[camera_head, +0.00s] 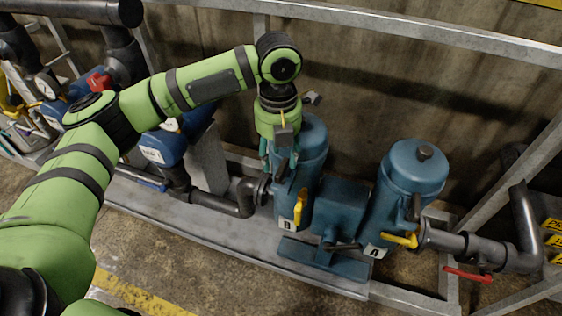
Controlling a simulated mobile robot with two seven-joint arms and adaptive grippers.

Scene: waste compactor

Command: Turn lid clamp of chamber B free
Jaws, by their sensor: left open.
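Chamber B (313,155) is the left of two upright blue cylinders, with a white "B" label (287,225) low on its front. My left gripper (280,168) is open and points down at the front left of chamber B's upper part. It and my wrist cover part of the lid. I cannot make out the lid clamp of chamber B, nor tell whether the fingers touch anything. A yellow lever (299,208) stands upright on chamber B's lower front. My right gripper is not in view.
Chamber A (410,185) stands to the right, with a yellow lever (401,240) lying sideways. A blue block (339,205) sits between the chambers. A pipe with a red handle (467,275) runs right. A grey frame rail (420,28) crosses behind. Floor in front is clear.

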